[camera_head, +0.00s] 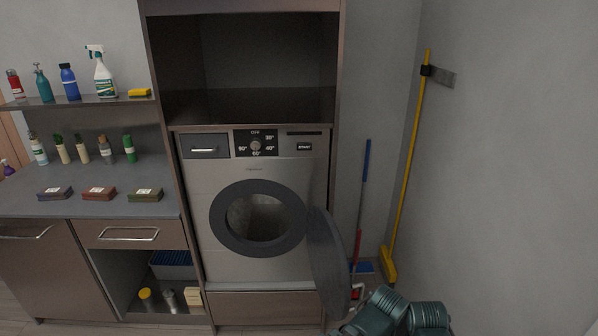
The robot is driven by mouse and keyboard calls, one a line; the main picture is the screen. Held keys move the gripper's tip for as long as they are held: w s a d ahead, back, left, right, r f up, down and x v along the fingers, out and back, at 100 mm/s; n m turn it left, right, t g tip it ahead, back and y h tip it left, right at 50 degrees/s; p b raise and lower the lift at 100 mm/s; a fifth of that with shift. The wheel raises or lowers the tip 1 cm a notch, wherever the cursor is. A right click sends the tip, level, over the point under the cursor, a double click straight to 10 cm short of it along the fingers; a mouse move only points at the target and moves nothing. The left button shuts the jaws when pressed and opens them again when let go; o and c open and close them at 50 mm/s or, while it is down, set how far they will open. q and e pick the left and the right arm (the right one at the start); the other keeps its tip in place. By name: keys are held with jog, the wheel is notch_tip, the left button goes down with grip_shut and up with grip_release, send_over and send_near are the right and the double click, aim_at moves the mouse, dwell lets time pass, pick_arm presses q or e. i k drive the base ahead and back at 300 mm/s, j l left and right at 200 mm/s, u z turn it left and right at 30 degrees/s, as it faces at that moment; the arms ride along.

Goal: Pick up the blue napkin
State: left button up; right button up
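A small dark blue folded item or block (55,193) with a white label lies on the left end of the grey counter (100,207); it is the likeliest blue napkin, but it is too small to tell cloth from a box. A similar red one (99,193) and a green one (146,194) lie to its right in a row, apart from each other. Teal ridged parts at the bottom right look like my own arm, far from the blue item.
A washing machine (202,178) stands at the centre, its round door (326,262) swung open to the right. Several bottles stand behind the blocks and on the shelf (75,104) above. A broom (407,150) and a blue-handled tool (366,165) lean at the right. The counter's front strip is clear.

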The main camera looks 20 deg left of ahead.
aim_at(62, 192)
jog(key=u, duration=1.2)
jog(key=i+j+z, duration=0.15)
jog(key=i+j, duration=0.15)
jog(key=j, duration=0.6)
jog(key=i+j+z, duration=0.1)
jog(key=j, duration=0.8)
jog(key=i+j+z, duration=0.15)
jog(key=i+j, duration=0.2)
jog(key=j, duration=0.6)
jog(key=i+j+z, duration=0.15)
jog(key=j, duration=0.8)
jog(key=i+j+z, duration=0.15)
jog(key=j, duration=0.8)
jog(key=j+z, duration=0.1)
jog(key=j, duration=0.85)
